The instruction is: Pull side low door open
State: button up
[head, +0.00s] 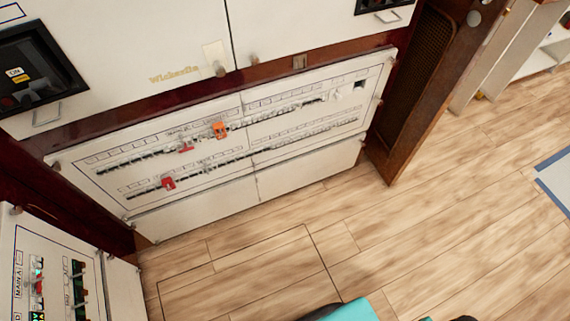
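Low on the cabinet front, below the breaker rows, are white panels (310,170) close to the floor, lying flush with the front. At the lower left, a separate side panel (110,290) with switches and a "MAIN A" label stands at an angle to the main front. At the right end of the cabinet is a brown wooden panel (392,150) with a dark grille, reaching the floor. I cannot tell which of these is the side low door. My gripper is not in view; only teal and black parts of my own body show at the bottom edge.
The white breaker panel (215,150) carries rows of black switches, red clips (168,183) and an orange clip (219,130). White upper doors (150,40) have small knobs. The wooden floor (430,240) is clear, with thin seam lines of a hatch-like rectangle. White shelving (545,60) stands at upper right.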

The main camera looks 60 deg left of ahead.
aim_at(273, 180)
jog(key=u, duration=0.35)
jog(key=k, duration=0.3)
jog(key=u, duration=1.95)
jog(key=k, duration=0.6)
jog(key=z, duration=0.2)
jog(key=i, duration=0.6)
